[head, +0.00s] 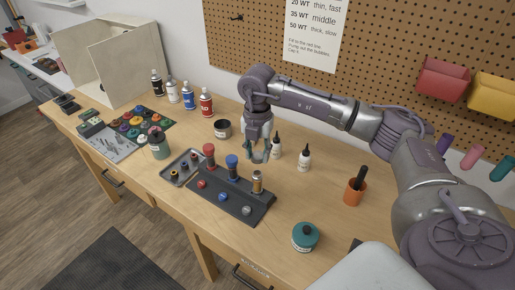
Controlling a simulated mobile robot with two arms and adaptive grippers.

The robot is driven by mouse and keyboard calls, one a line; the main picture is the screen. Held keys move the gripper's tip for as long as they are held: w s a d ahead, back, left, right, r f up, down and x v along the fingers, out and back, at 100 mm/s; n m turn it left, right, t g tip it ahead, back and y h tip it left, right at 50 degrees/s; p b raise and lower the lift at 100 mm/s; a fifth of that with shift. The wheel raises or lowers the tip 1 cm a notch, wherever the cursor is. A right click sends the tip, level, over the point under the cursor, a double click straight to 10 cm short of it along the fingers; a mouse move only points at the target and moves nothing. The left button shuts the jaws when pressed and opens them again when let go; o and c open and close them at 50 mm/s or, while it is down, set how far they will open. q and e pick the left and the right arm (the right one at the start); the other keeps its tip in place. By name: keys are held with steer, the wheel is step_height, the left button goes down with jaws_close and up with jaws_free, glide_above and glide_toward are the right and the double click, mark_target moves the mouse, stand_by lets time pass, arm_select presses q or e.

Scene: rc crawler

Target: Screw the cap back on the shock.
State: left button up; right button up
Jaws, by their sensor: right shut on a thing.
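A dark stand (218,200) on the bench holds three upright shocks: a red one (209,155), a blue one (232,166) and a gold one (257,184). Small round caps lie along its front: a red one (201,184), a pale bluish one (222,197) and a silver one (246,211). My right gripper (257,155) points down just behind the blue and gold shocks, beside a white bottle. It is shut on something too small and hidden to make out. My left gripper is not in view.
Two white dropper bottles (304,158) stand right of the gripper. A metal tray (181,167), dark tin (222,128) and spray cans (206,103) are to the left. An orange cup (354,191) and teal jar (305,236) stand right. Bare bench lies between stand and cup.

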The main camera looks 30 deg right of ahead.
mark_target(257, 173)
stand_by(0.4)
steer(key=shift+f+b, duration=2)
steer(key=shift+f, duration=0.5)
steer(key=shift+f+b, duration=0.6)
steer(key=shift+f, duration=0.1)
steer(key=m, duration=0.2)
steer(key=shift+m+p, duration=0.35)
steer(key=shift+m, duration=0.85)
